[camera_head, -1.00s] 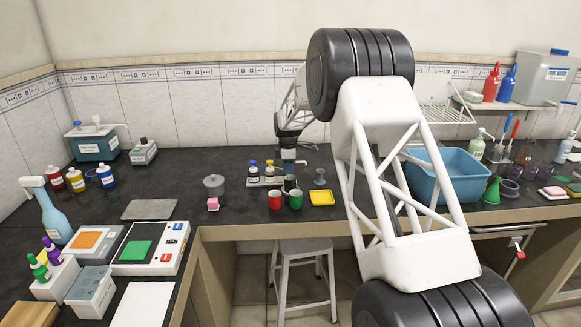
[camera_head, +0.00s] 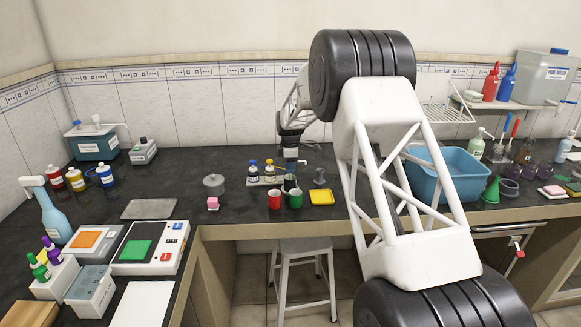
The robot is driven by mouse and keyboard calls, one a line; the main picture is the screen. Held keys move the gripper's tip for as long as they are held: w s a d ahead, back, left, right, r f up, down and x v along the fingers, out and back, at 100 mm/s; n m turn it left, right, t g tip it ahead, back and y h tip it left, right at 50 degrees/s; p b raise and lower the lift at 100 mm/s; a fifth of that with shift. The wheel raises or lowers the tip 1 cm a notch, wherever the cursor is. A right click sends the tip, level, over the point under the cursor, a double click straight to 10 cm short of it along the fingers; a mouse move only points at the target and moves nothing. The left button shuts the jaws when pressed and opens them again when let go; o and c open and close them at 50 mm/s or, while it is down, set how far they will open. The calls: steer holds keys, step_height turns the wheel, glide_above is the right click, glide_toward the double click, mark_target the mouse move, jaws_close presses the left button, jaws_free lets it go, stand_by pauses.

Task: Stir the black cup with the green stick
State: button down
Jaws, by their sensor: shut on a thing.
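The black cup (camera_head: 289,183) stands on the dark bench, just behind the red cup (camera_head: 274,200) and the green cup (camera_head: 295,199). My gripper (camera_head: 291,163) is pointing down just above the black cup, its jaws shut on a thin upright thing, taken to be the green stick. The stick is too small here to make out clearly. Whether its lower end is inside the black cup cannot be told.
Two small bottles (camera_head: 269,170) stand on a grey rack just left of the black cup. A yellow tray (camera_head: 322,198) lies to the right, with a small grey piece (camera_head: 319,176) behind it.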

steer(key=shift+r, duration=0.2)
steer(key=shift+r, duration=3)
steer(key=shift+r, duration=2.5)
